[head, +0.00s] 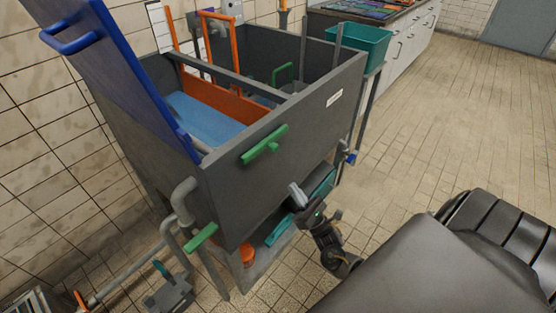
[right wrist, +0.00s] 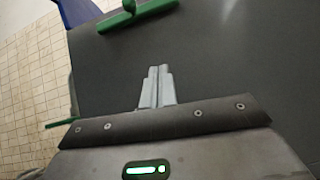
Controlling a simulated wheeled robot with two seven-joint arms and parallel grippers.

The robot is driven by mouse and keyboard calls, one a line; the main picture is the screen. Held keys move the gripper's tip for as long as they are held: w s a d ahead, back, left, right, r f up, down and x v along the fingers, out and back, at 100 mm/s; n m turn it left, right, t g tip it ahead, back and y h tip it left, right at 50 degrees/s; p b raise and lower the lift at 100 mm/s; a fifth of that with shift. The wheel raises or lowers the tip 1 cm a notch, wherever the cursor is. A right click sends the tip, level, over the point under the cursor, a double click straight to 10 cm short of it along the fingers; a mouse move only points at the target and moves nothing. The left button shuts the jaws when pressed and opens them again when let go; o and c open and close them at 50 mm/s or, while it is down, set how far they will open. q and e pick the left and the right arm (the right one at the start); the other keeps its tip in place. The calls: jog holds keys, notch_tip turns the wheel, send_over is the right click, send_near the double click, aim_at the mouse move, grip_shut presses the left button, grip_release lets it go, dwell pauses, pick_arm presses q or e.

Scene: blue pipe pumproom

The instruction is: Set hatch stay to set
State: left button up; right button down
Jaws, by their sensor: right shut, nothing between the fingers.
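A blue hatch lid (head: 118,62) stands raised, tilted, at the left end of a dark grey open tank (head: 290,130). A green T-shaped handle (head: 264,146) is on the tank's front face, near the top rim. It also shows at the top of the right wrist view (right wrist: 137,16). I cannot tell from the pictures which part is the hatch stay. My right gripper (head: 297,193) is in front of the tank's front face, below and right of the green handle, apart from it. Its fingers (right wrist: 157,86) are shut and empty. My left gripper is not in view.
A second green lever (head: 201,237) sticks out at the tank's lower left, by a grey pipe (head: 183,200). Orange frames (head: 220,35) and a blue surface (head: 205,120) show inside the tank. A teal bin (head: 360,45) stands behind right.

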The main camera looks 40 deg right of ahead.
aim_at(270, 145)
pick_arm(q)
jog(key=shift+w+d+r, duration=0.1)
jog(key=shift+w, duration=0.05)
pick_arm(e)
jog(key=shift+s+a+r+n+y, duration=0.15)
jog(key=shift+s+r+n+y, duration=0.1)
jog(key=shift+r+n+y, duration=0.5)
jog(key=shift+f, duration=0.15)
